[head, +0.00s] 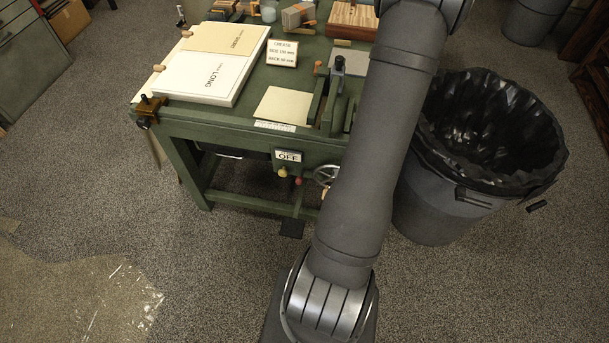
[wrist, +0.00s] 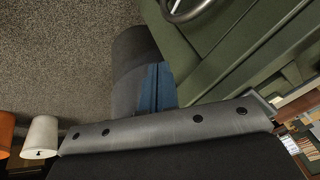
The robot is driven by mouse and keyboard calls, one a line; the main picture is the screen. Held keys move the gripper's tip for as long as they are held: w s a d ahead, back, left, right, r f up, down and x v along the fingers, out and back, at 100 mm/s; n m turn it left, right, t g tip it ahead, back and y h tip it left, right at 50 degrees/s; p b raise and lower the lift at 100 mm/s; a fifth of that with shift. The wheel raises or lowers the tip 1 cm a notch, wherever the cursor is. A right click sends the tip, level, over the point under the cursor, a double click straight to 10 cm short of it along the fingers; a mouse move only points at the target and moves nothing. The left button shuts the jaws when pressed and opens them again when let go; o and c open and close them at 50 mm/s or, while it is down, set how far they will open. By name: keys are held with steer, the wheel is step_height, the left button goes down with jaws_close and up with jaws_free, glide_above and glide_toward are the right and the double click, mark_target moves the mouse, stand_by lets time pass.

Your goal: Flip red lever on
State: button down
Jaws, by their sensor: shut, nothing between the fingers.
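In the head view a small red-tipped lever (head: 298,181) hangs under the front edge of the green bench (head: 225,128). It is beside a yellow knob (head: 283,172), below a sign reading OFF (head: 289,156). I cannot make out the red lever in the wrist view. My gripper (wrist: 157,88) shows in the wrist view with its blue finger pads together, shut and empty. It is apart from the lever, with floor and green bench parts behind it. In the head view my arm crosses the bench's right part and leaves the top edge, so the gripper is not seen there.
A handwheel (head: 325,174) is right of the lever and shows in the wrist view (wrist: 187,10). A lined bin (head: 435,205) stands right of my arm. Paper boards (head: 185,75) lie on the bench. Orange (wrist: 5,132) and white (wrist: 40,137) cylinders show at lower left in the wrist view.

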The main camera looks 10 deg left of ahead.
steer(key=s+a+r+n+y, duration=0.1)
steer(key=a+n+y, duration=0.1)
steer(key=a, duration=0.5)
steer(key=s+a+r+n+t+y, duration=0.1)
steer(key=s+a+r+n+y, duration=0.1)
steer(key=a, duration=0.5)
steer(key=shift+r+n, duration=0.2)
steer(key=shift+n, duration=0.7)
steer(key=shift+a+f, duration=0.1)
glide_above(301, 177)
steer(key=d, duration=0.4)
step_height(301, 177, down, 8)
steer(key=shift+s+a+f, duration=0.3)
steer(key=shift+a+f, duration=0.35)
steer(key=shift+f, duration=0.25)
steer(key=shift+s+a+f, duration=0.3)
steer(key=shift+a+f, duration=0.3)
steer(key=shift+f, duration=0.25)
steer(key=shift+s, duration=0.1)
